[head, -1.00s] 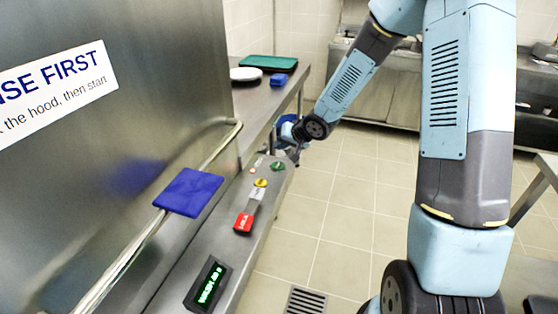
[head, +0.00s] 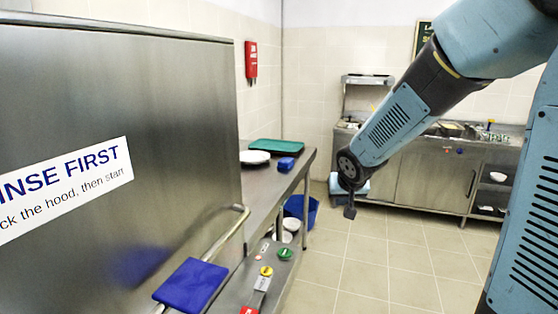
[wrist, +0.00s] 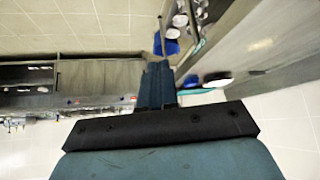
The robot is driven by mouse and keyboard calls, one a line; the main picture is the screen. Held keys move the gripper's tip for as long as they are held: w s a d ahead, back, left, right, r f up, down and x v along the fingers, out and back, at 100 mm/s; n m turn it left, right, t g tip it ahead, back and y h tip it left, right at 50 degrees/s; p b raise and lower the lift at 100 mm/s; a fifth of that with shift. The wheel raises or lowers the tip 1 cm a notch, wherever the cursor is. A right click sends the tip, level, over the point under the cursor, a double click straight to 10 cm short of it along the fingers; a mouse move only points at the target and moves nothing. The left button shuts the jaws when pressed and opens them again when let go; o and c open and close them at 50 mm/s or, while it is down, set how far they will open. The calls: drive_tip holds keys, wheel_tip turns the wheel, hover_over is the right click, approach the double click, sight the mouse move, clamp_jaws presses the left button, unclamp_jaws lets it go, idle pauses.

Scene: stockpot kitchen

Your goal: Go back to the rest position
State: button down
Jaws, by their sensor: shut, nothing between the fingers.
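My gripper (head: 350,210) hangs pointing down over open floor in the head view, to the right of the steel counter. It touches nothing there. In the wrist view its fingers (wrist: 158,72) are together, with nothing held between them. My blue and grey arm reaches in from the upper right of the head view.
A steel hood (head: 120,110) with a blue pad (head: 190,285) on its bar fills the left. The counter (head: 262,196) carries a white plate (head: 254,157), a green tray (head: 277,146) and a blue block (head: 286,163). A blue bin (head: 302,208) stands below. The floor (head: 385,260) is clear.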

drive_tip(key=s+d+r, duration=0.2)
drive_tip(key=s+r, duration=0.1)
drive_tip(key=s, duration=0.5)
drive_tip(key=s+d+r+g, duration=0.1)
drive_tip(key=s+r, duration=0.3)
drive_tip(key=s, duration=0.5)
drive_tip(key=s+d+r, duration=0.3)
drive_tip(key=s+r, duration=0.1)
drive_tip(key=s, duration=0.5)
drive_tip(key=shift+d+g, duration=0.15)
drive_tip(key=shift+g, duration=0.25)
drive_tip(key=shift+s, duration=0.1)
idle(1.5)
